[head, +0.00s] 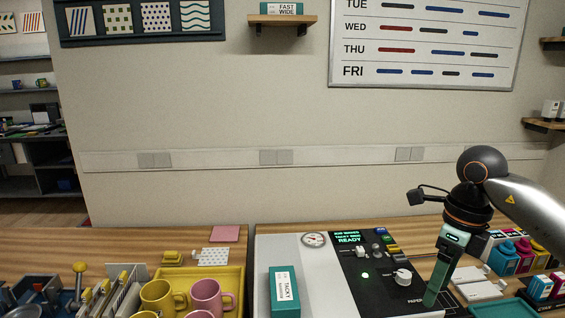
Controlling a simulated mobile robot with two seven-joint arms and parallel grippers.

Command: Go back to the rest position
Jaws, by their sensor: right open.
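My right gripper (435,298) comes in from the right on a silver and black arm. Its teal fingers point down over the right edge of the control panel (352,250). The jaws are open and I see nothing held between them. Whether the fingertips touch the panel cannot be told. My left gripper is not in view.
A yellow tray (240,272) holds a yellow mug (158,296) and a pink mug (207,295). A teal box (284,292) lies on the light grey machine top (275,248). Several coloured ink bottles (502,258) stand at the right. The wooden table (150,241) is partly bare behind.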

